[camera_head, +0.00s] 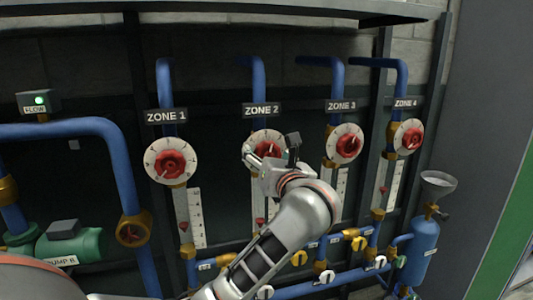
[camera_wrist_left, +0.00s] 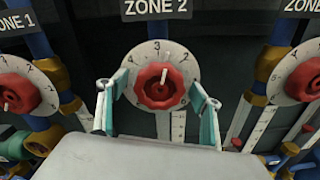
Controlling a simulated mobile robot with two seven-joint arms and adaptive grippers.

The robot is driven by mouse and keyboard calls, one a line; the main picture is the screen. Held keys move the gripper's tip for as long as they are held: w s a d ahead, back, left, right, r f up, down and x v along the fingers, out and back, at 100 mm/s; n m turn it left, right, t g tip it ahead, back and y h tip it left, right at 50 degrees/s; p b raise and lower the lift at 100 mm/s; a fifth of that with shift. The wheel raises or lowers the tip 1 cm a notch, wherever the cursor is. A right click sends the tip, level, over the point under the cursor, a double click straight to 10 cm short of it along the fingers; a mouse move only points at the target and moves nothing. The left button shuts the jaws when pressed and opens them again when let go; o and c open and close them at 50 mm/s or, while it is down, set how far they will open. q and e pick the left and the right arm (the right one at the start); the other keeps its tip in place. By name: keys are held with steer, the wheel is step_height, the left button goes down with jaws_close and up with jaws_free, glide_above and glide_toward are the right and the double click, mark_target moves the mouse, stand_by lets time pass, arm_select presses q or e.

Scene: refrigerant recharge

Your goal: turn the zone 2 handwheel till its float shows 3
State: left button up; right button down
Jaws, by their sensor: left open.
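The zone 2 handwheel (camera_wrist_left: 158,94) is a red knob on a white numbered dial (camera_wrist_left: 189,63), under the ZONE 2 sign (camera_wrist_left: 157,8). In the wrist view its white mark points nearly straight up, close to the 3. My left gripper (camera_wrist_left: 160,88) is open, with one finger on each side of the dial; I cannot tell whether either touches it. In the head view the left gripper (camera_head: 264,157) covers much of this dial. The zone 2 float (camera_head: 260,222) is a small red piece low on its white scale, partly behind my arm; its reading is too small to tell. The right gripper is not in view.
Similar handwheels for zone 1 (camera_head: 172,164), zone 3 (camera_head: 350,145) and zone 4 (camera_head: 412,138) stand on both sides. Blue pipes with yellow and white valves (camera_head: 299,258) run below. A blue cylinder (camera_head: 422,246) stands at the right, and green pump B (camera_head: 72,246) at lower left.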

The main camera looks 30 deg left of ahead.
arm_select(q)
steer(key=shift+w+a, duration=0.25)
steer(key=shift+a, duration=0.05)
steer(key=c, duration=1.2)
steer(key=shift+o, duration=0.2)
